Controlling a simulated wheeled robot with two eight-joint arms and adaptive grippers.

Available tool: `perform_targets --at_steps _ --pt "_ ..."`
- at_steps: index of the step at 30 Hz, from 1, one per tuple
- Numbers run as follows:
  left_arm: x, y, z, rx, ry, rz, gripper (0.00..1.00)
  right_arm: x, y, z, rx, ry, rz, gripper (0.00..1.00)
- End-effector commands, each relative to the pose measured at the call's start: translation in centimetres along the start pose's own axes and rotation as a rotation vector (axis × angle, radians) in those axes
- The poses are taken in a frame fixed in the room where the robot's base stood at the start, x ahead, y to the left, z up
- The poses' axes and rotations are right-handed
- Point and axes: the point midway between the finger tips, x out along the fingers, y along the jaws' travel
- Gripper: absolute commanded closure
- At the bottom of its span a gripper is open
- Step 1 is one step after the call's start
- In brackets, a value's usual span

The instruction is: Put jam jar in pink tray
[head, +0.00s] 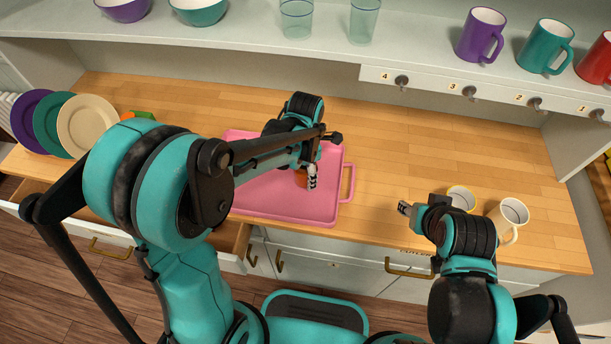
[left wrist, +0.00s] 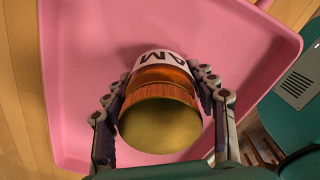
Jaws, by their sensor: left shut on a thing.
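The jam jar (left wrist: 160,112) has a gold lid, orange contents and a white label with dark letters. In the left wrist view it fills the space between the fingers of my left gripper (left wrist: 165,100), which is shut on it. The pink tray (left wrist: 75,70) lies behind and around the jar in that view. In the head view the tray (head: 310,207) is on the wooden counter, and my left gripper (head: 308,180) holds the mostly hidden jar over it. I cannot tell whether the jar touches the tray floor. My right gripper (head: 408,209) is right of the tray; its finger opening is unclear.
A yellow-rimmed cup (head: 461,197) and a cream mug (head: 511,216) stand beside my right gripper. Several plates (head: 87,125) stand at the left. A shelf (head: 330,45) above holds bowls, glasses and mugs. The counter's back right (head: 460,140) is clear.

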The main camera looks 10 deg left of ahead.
Motion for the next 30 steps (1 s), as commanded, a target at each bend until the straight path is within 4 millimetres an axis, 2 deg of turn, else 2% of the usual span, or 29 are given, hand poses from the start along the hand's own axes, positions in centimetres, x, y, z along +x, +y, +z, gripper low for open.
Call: perform_targets --at_steps 2,12,13,15,25,30 --pt "0.8 0.0 0.0 0.0 0.0 0.0 0.95 0.4 0.0 0.3 0.0 0.0 0.0 0.6" --pt "1.0 0.0 0.0 0.0 0.0 0.0 0.95 0.5 0.0 0.4 0.0 0.0 0.0 0.6" --pt "1.0 0.0 0.0 0.0 0.0 0.0 0.38 0.5 0.0 0.3 0.0 0.0 0.0 0.6" --pt "0.9 0.0 0.0 0.0 0.0 0.0 0.22 0.4 0.0 0.3 0.0 0.0 0.0 0.6" --pt "0.8 0.0 0.0 0.0 0.0 0.0 0.22 0.3 0.0 0.2 0.0 0.0 0.0 0.6" --pt "-1.3 0.0 0.0 0.0 0.0 0.0 0.22 -0.5 0.0 -0.3 0.0 0.0 0.0 0.6"
